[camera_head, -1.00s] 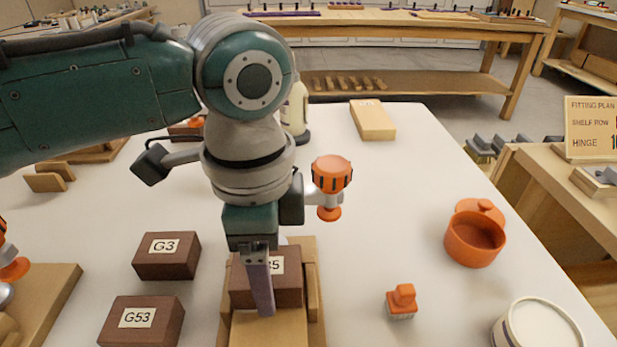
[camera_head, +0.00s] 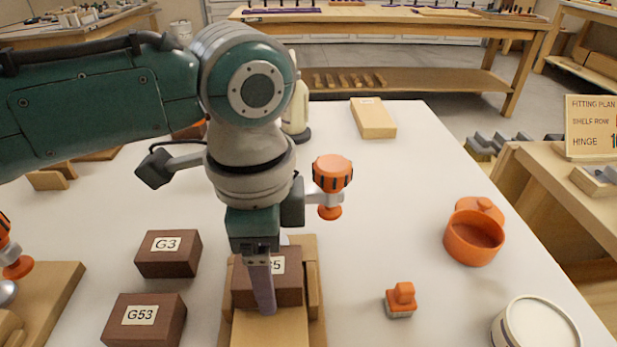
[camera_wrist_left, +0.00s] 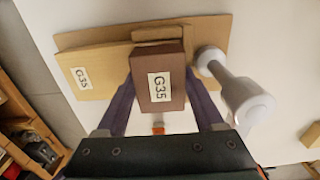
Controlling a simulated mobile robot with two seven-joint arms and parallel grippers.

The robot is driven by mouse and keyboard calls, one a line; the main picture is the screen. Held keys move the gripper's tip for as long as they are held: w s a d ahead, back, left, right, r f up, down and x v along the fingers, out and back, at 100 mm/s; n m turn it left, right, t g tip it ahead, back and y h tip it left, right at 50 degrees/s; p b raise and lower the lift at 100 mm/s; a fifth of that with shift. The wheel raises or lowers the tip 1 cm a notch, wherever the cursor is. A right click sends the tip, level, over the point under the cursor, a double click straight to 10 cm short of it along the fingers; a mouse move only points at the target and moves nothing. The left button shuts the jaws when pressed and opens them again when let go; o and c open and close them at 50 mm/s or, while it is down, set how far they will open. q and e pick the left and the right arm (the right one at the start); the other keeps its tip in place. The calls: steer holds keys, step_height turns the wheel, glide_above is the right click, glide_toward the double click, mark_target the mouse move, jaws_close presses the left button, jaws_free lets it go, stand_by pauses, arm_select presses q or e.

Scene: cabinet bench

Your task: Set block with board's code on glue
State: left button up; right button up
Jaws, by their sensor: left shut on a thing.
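My left gripper (camera_head: 262,285) is shut on a brown block (camera_head: 278,290) whose label is partly hidden in the head view. In the left wrist view the block (camera_wrist_left: 157,88) reads G35 and sits between the purple fingers. The wooden board (camera_head: 268,330) is under it, with raised strips around the block. In the wrist view the board (camera_wrist_left: 112,72) also carries a G35 label. I cannot tell whether the block touches the board. No glue patch shows on the board. Brown blocks labelled G3 (camera_head: 168,254) and G53 (camera_head: 144,320) lie to the left. My right gripper is not in view.
An orange pot (camera_head: 473,240), a small orange-handled brush or stamp (camera_head: 401,300) and a white-lidded tub (camera_head: 536,325) stand to the right. A cream bottle (camera_head: 297,105) is behind my arm. A pale wood block (camera_head: 373,118) lies further back. White table is clear between them.

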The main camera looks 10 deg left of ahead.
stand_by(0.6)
arm_select(q)
steer(key=shift+f, duration=0.1)
steer(key=o, duration=1.4)
steer(key=shift+o, duration=0.2)
steer(key=shift+p, duration=0.35)
step_height(320, 180, up, 7)
steer(key=p, duration=0.8)
